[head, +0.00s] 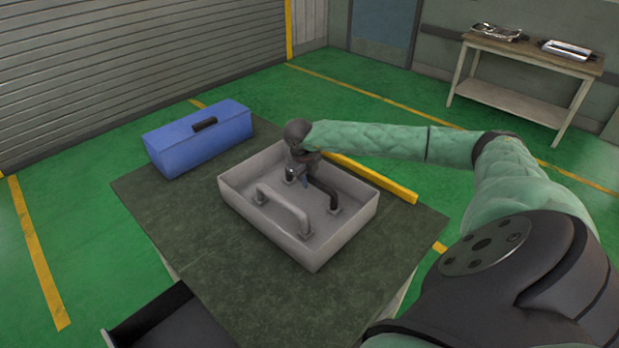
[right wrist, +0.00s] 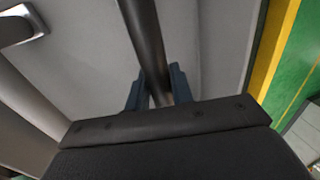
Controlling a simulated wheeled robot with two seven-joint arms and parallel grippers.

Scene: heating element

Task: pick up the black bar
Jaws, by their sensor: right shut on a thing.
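The black bar (head: 322,188) is in the grey tray (head: 335,238) on the table, its near end at a small mount on the tray floor. It also shows in the right wrist view (right wrist: 146,40), running up from between the fingers. My right gripper (head: 297,180) reaches down into the tray at the bar's far part. In the right wrist view its blue fingers (right wrist: 158,88) are shut around the bar, one on each side. A light grey bar (head: 283,205) stands beside it on the left in the same tray. My left gripper is in neither view.
A blue toolbox (head: 197,138) stands at the table's back left. A yellow bar (head: 372,178) lies along the tray's far right side. The dark tabletop (head: 215,240) is clear to the left of the tray. A bench (head: 520,55) with metal trays stands at the back right.

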